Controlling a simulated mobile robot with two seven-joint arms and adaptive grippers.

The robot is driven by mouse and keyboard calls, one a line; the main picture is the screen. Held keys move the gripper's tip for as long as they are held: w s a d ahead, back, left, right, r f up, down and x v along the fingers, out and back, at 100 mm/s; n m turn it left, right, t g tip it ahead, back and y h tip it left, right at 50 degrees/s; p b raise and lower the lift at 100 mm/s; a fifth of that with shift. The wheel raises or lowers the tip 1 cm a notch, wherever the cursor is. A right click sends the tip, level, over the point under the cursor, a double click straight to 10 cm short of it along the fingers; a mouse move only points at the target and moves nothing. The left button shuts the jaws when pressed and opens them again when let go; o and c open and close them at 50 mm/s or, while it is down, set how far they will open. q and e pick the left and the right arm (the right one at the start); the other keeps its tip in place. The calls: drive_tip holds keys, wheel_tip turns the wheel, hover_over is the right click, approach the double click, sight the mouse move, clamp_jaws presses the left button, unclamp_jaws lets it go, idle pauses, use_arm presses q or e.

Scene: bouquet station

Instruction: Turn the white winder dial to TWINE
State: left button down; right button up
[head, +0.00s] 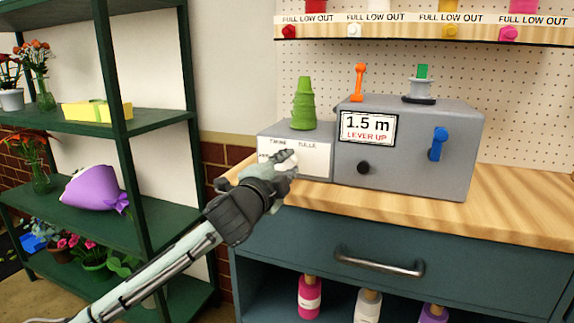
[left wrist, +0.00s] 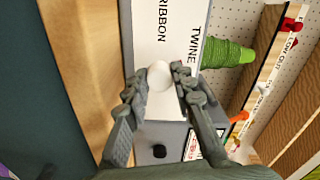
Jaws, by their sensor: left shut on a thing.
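The white winder dial (left wrist: 160,76) sits on the white label plate (left wrist: 160,27) of the low grey box, between my left fingertips in the left wrist view. My left gripper (left wrist: 159,88) is shut on the dial; it reaches the box front in the head view (head: 281,160) and hides most of the dial there. The plate reads RIBBON and TWINE in the left wrist view; TULLE also shows in the head view. I cannot tell which word the dial points to. My right gripper is in neither view.
The grey winder box (head: 410,150) has a sign reading 1.5 m LEVER UP, a black knob (head: 363,168), a blue lever (head: 438,144) and an orange lever (head: 358,82). A green cone (head: 303,104) stands on the low box. Green shelves (head: 150,122) stand left.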

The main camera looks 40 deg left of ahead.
use_arm(q)
drive_tip(key=c, duration=1.3)
unclamp_jaws()
drive_tip(key=shift+c, duration=0.2)
drive_tip(key=shift+o, duration=0.4)
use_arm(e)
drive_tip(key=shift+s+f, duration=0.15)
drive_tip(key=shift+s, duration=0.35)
use_arm(q)
drive_tip(key=shift+s, duration=0.1)
drive_tip(key=shift+s+d, duration=0.1)
drive_tip(key=shift+s, duration=0.2)
drive_tip(key=v, duration=0.6)
drive_tip(key=shift+s, duration=0.4)
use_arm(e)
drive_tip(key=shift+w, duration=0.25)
use_arm(q)
drive_tip(key=shift+f, duration=0.1)
